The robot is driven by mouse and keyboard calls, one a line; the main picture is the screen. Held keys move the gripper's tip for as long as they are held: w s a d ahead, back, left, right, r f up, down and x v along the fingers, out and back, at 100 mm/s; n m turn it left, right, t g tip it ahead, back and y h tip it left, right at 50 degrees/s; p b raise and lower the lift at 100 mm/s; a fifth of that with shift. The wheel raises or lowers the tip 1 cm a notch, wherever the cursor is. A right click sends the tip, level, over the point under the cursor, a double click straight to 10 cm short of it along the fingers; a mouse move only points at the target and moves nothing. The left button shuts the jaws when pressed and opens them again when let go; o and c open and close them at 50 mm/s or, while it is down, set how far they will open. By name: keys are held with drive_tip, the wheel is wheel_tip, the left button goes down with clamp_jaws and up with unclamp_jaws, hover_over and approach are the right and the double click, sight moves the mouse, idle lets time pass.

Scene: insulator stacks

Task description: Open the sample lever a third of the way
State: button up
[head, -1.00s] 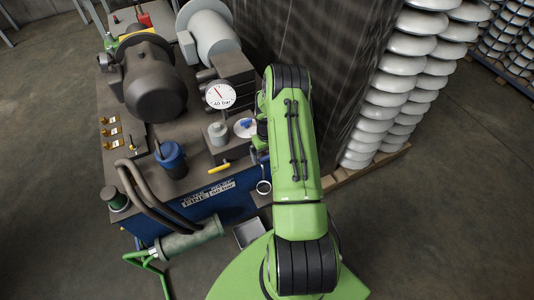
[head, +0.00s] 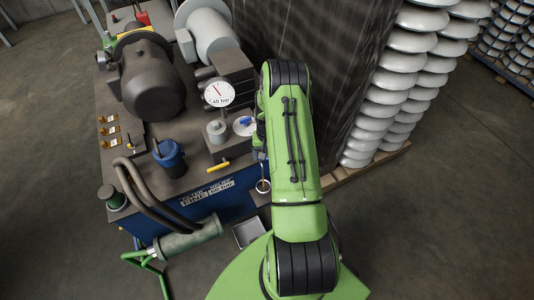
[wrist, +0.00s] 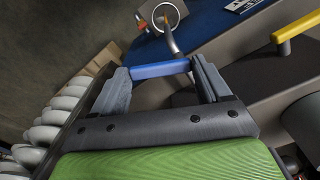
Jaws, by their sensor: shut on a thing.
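The blue lever handle (wrist: 160,69), which I take to be the sample lever, lies across the gap between my fingers in the wrist view. My gripper (wrist: 161,72) is shut on it, one grey finger at each end. A metal spout (wrist: 172,38) runs from behind the handle to a pale ring-shaped opening (wrist: 162,15) with a little orange in it. The ring also shows in the head view (head: 263,186), beside my arm. In the head view my arm hides the handle and most of my gripper.
A yellow lever (wrist: 295,27) is to the right of my gripper and also shows in the head view (head: 219,167). A gauge (head: 219,94) marked 40 bar stands above. A grey tray (head: 246,232) is below; insulator stacks (head: 405,85) stand to the right.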

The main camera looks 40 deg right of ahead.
drive_tip(key=o, duration=1)
wheel_tip(320, 180, up, 16)
drive_tip(key=p, duration=0.4)
drive_tip(key=shift+f, duration=0.1)
